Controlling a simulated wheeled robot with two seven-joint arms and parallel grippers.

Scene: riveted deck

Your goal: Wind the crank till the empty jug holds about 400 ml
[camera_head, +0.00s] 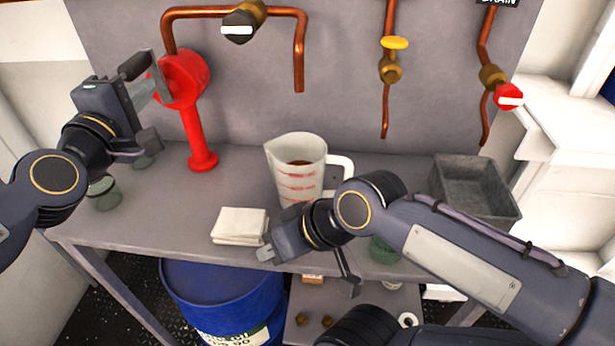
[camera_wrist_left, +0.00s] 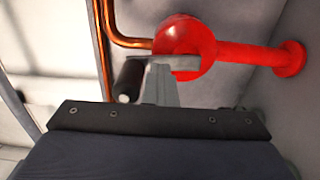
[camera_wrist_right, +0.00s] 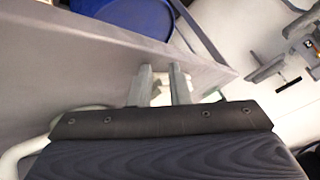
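The red crank pump (camera_head: 182,80) stands at the back left of the bench, its black crank handle (camera_head: 135,66) at upper left. My left gripper (camera_head: 146,92) is beside the handle; in the left wrist view its fingers (camera_wrist_left: 162,88) look shut together, with the handle (camera_wrist_left: 128,80) left of them, not between. The clear jug (camera_head: 298,180) with red marks stands upright below the copper spout (camera_head: 299,80). Some brown shows inside; its level cannot be read. My right gripper (camera_head: 266,252) is low by the bench front; its fingers (camera_wrist_right: 162,88) are parted.
A folded white cloth (camera_head: 239,226) lies beside the right gripper. A grey metal tray (camera_head: 473,188) is at right. Black (camera_head: 238,26), yellow (camera_head: 395,43) and red (camera_head: 509,97) valve handles sit on copper pipes. Greenish glassware (camera_head: 104,197) is at left. A blue drum (camera_head: 222,295) stands below.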

